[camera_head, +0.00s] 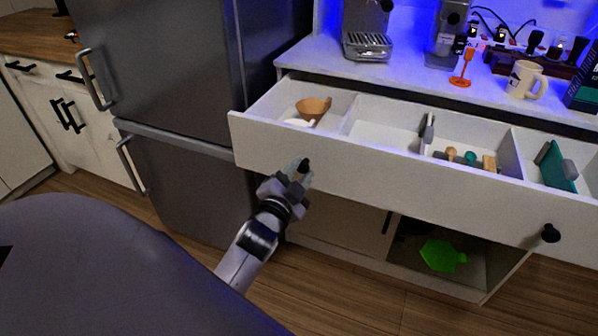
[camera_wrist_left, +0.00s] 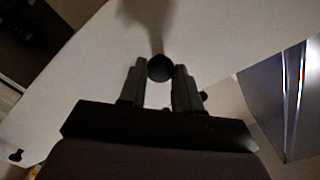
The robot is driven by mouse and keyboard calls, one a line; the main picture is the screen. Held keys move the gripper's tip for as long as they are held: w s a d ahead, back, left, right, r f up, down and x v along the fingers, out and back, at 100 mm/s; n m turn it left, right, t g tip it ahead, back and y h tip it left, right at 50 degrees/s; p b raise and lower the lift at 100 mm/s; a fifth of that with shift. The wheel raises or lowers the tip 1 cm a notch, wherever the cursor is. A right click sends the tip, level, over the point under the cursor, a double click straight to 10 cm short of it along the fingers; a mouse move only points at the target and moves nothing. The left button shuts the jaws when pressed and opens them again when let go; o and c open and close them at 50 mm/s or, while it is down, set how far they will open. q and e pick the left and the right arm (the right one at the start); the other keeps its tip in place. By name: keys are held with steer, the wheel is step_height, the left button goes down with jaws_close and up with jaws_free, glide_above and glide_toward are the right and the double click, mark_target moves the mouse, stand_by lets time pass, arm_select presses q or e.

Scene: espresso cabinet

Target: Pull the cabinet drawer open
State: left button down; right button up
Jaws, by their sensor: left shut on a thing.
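The white cabinet drawer (camera_head: 345,172) is pulled out from the cabinet, and its inside shows in the head view. Its front also fills much of the left wrist view (camera_wrist_left: 95,75). The drawer has black round knobs. My left gripper (camera_head: 298,173) is at the left part of the drawer front, shut on the left knob (camera_head: 304,165). In the left wrist view the knob (camera_wrist_left: 160,68) sits between the fingertips of the gripper (camera_wrist_left: 160,80). The right knob (camera_head: 550,233) is free. My right gripper is not in view.
Inside the drawer are a wooden cup (camera_head: 313,108), small tools and a teal item (camera_head: 557,166). An espresso machine (camera_head: 367,28) and a mug (camera_head: 525,80) stand on the countertop above. A steel fridge (camera_head: 165,75) is close on the left. A green item (camera_head: 441,256) lies on the open shelf below.

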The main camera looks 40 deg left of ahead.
arm_select(q)
steer(key=c, duration=0.8)
jaws_free()
steer(key=shift+s, duration=0.1)
